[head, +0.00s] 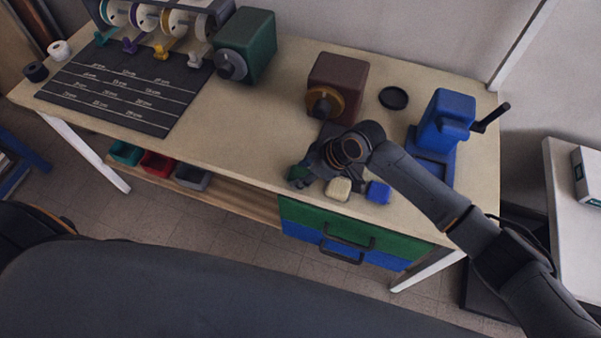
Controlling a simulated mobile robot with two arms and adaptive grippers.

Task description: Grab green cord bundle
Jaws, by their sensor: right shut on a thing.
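The green cord bundle (298,173) is at the front edge of the workbench, in the middle of the head view. My right gripper (310,168) reaches in from the right and is shut on it. The fingers hide much of the bundle, and I cannot tell whether it still touches the bench top. My left gripper is not in view.
A cream bundle (339,189) and a blue bundle (378,192) lie close to the right of the gripper. A brown machine (338,80) stands behind it, a blue crank device (444,125) to the right.

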